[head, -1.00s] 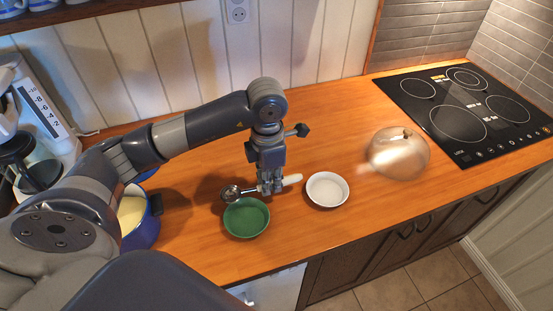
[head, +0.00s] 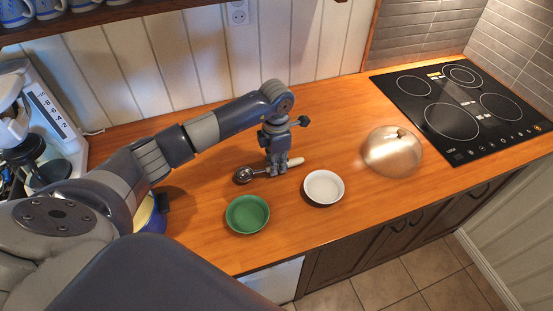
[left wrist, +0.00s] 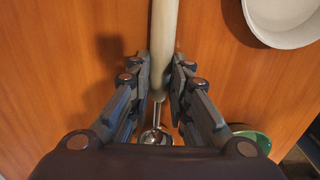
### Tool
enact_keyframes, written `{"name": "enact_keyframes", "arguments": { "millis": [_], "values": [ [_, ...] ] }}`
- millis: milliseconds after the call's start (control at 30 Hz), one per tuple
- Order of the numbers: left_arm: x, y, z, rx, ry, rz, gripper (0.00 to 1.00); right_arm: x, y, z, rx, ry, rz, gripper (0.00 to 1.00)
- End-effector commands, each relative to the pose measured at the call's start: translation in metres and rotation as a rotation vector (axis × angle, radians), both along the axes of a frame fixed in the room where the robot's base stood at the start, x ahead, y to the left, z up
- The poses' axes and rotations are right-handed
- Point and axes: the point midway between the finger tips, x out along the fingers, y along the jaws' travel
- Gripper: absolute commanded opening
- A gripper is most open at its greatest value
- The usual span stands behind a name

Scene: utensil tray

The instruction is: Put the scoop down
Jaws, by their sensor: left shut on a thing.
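The scoop (head: 243,175) has a round metal head and a pale handle. My left gripper (head: 277,172) points down and is shut on it, with the head out to the left and the handle end to the right. In the left wrist view the pale handle (left wrist: 165,40) runs between the fingertips (left wrist: 160,80), and the metal head is partly hidden behind my gripper. The scoop is lying level, at or just above the wooden counter (head: 330,120); I cannot tell whether it touches. My right gripper is not in view.
A green bowl (head: 247,214) stands in front of the scoop and a white bowl (head: 323,187) to its right. A shiny metal dome (head: 392,152) and a black hob (head: 450,110) are further right. A blue pot (head: 153,220) is partly hidden by my arm. Counter behind the scoop is clear.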

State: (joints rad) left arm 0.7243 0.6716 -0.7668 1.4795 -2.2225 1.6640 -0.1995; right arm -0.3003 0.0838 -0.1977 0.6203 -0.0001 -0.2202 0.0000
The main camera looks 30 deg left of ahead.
Motion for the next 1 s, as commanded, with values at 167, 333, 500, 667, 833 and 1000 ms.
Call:
{"name": "enact_keyframes", "arguments": {
  "millis": [167, 333, 500, 667, 833, 1000],
  "values": [
    [0.0, 0.0, 0.0, -0.001, -0.001, 0.0, 0.0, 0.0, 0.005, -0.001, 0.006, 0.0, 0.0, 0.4],
    [0.0, 0.0, -0.004, 0.0, 0.0, 0.0, 0.22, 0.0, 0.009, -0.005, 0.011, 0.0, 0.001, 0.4],
    [0.0, 0.0, -0.003, 0.0, 0.0, 0.0, 0.38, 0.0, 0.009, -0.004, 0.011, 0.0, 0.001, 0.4],
    [0.0, 0.0, -0.003, 0.0, 0.0, 0.0, 0.38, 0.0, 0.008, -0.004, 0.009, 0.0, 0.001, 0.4],
    [0.0, 0.0, 0.003, 0.0, 0.0, 0.001, 0.38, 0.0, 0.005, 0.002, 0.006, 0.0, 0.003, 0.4],
    [0.001, 0.001, 0.027, 0.001, -0.007, -0.001, 0.38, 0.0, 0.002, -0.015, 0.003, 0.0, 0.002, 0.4]
  ]
}}
